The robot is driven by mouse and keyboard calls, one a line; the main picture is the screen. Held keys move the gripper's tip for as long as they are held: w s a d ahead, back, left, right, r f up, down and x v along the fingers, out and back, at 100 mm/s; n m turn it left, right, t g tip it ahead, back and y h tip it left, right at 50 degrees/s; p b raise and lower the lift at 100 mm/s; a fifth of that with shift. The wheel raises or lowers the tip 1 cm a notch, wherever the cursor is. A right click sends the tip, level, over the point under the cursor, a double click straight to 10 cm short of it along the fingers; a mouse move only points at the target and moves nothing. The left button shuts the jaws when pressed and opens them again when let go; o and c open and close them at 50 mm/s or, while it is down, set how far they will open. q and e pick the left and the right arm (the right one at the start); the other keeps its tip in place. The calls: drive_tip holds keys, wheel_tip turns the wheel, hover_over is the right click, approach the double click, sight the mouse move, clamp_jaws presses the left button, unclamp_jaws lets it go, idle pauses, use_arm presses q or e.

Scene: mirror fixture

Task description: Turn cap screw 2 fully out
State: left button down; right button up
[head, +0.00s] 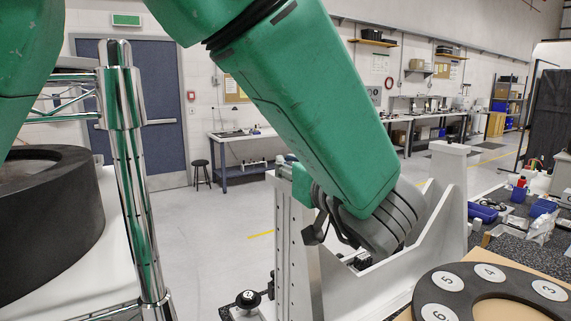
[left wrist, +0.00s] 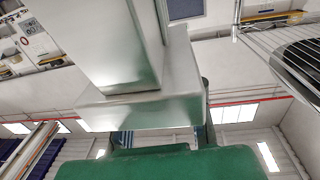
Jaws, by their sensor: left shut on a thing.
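My left arm crosses the head view from the upper left down to its dark grey wrist at the white fixture. My left gripper (head: 318,230) shows only in part, as dark pieces beside the fixture's upright. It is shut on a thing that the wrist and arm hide. The fixture (head: 310,265) is a pale metal frame with a row of holes and a V-shaped cradle. I cannot make out cap screw 2 in either view. A smooth grey metal block (left wrist: 135,110) fills the upper middle of the left wrist view. My right gripper is not in view.
A dark ring (head: 440,285) with white numbered discs lies at the lower right. A black knob (head: 248,298) stands at the fixture's foot. A chrome post (head: 140,200) and a large black ring (head: 70,240) stand left. Blue bins (head: 483,212) sit at right. Open floor lies between.

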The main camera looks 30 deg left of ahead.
use_arm(q)
drive_tip(key=shift+d+f, duration=0.2)
